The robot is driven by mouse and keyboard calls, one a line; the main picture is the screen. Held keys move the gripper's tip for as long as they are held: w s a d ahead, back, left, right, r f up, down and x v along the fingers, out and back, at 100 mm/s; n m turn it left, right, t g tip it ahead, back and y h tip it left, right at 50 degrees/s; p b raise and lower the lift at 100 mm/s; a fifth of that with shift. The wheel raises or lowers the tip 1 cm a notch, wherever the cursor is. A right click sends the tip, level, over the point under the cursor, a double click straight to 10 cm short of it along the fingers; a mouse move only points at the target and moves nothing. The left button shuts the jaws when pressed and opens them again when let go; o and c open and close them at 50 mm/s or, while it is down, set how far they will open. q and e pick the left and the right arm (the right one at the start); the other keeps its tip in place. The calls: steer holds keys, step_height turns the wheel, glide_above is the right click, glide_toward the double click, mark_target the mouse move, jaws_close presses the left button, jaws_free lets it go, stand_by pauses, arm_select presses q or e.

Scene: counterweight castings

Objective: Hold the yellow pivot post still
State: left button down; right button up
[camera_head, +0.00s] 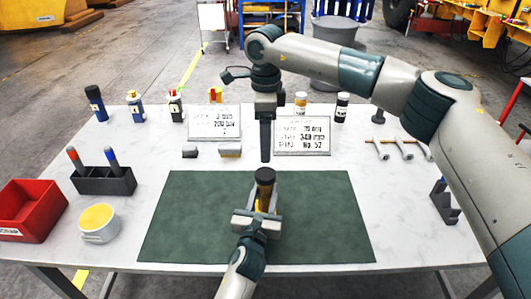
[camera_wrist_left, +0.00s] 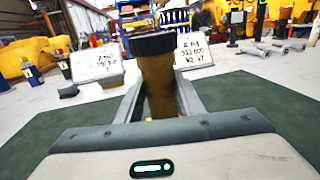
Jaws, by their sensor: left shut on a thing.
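The yellow pivot post (camera_head: 257,206) stands about upright over the green mat (camera_head: 190,220), with a dark cap (camera_head: 265,175) on its top. In the left wrist view the post (camera_wrist_left: 158,85) is brownish yellow between the two fingers, its cap above them. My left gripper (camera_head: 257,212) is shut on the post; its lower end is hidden. My right gripper (camera_head: 265,140) hangs pointing down behind the post, near the mat's far edge and apart from the post. Its fingers show as one dark strip, so its opening cannot be told.
A red bin (camera_head: 30,213), a yellow-topped tub (camera_head: 99,222) and a dark marker holder (camera_head: 103,182) stand at left. Two sign cards (camera_head: 303,136) and several bottles stand at the back. Metal parts (camera_head: 402,149) and a dark bracket (camera_head: 445,202) lie at right. The mat around the post is clear.

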steer(key=shift+r, duration=0.85)
arm_select(q)
steer(key=c, duration=1.1)
jaws_free()
steer(key=shift+s, duration=0.1)
steer(key=s+a+b, duration=0.1)
steer(key=s, duration=0.4)
steer(key=s+a, duration=0.1)
steer(key=s, duration=0.5)
steer(key=s+a+b, duration=0.1)
steer(key=s, duration=0.5)
steer(key=shift+a+b, duration=0.1)
steer(key=shift+b, duration=0.25)
arm_select(e)
step_height(320, 180, down, 3)
steer(key=shift+r, duration=0.15)
